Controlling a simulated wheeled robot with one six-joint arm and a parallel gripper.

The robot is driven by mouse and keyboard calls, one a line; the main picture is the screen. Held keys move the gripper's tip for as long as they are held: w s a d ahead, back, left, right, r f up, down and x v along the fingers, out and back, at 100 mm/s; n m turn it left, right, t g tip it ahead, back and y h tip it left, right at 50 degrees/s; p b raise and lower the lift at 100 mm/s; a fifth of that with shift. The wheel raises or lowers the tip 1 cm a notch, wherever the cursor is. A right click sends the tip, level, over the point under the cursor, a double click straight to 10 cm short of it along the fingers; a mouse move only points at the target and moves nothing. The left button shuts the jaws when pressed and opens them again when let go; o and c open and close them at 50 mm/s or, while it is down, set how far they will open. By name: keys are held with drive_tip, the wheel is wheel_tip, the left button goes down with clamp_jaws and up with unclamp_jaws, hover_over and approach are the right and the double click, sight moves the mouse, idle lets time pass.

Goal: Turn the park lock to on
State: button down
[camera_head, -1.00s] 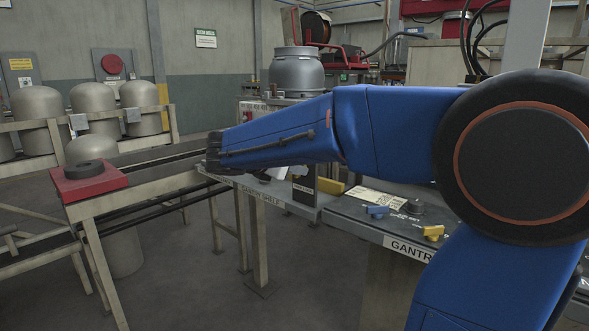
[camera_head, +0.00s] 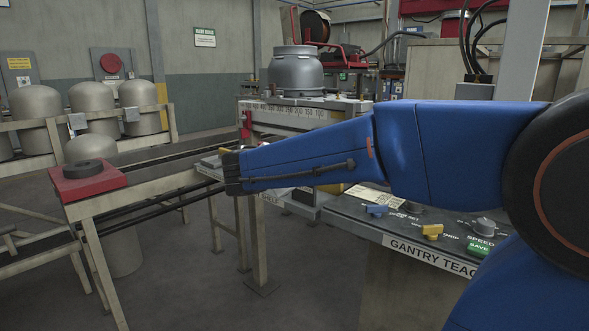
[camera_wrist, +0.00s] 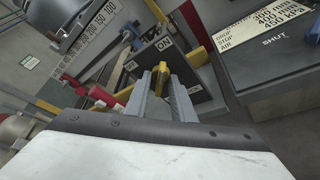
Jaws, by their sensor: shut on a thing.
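The park lock's dark plate (camera_wrist: 191,82) shows in the wrist view with a white ON label (camera_wrist: 163,43) near its top. A yellow handle (camera_wrist: 161,73) stands up in front of the plate, below the ON label. My gripper (camera_wrist: 161,86) is shut on this yellow handle, with one grey finger on each side of it. The fingers hide the handle's lower part and its pivot. In the head view my blue forearm hides the gripper and most of the lock.
The gantry teach desk (camera_head: 420,255) stands to the right, with a blue knob (camera_head: 376,210), a yellow knob (camera_head: 432,231) and a green save button (camera_head: 478,248). A grey drum (camera_head: 296,73) stands behind the arm. A red-topped stand (camera_head: 70,186) is at left. Floor between is clear.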

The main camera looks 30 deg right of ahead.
idle(0.4)
drive_tip(key=c, duration=1.9)
unclamp_jaws()
drive_tip(key=shift+o, duration=0.2)
drive_tip(key=v, duration=1.7)
drive_tip(key=shift+s, duration=0.25)
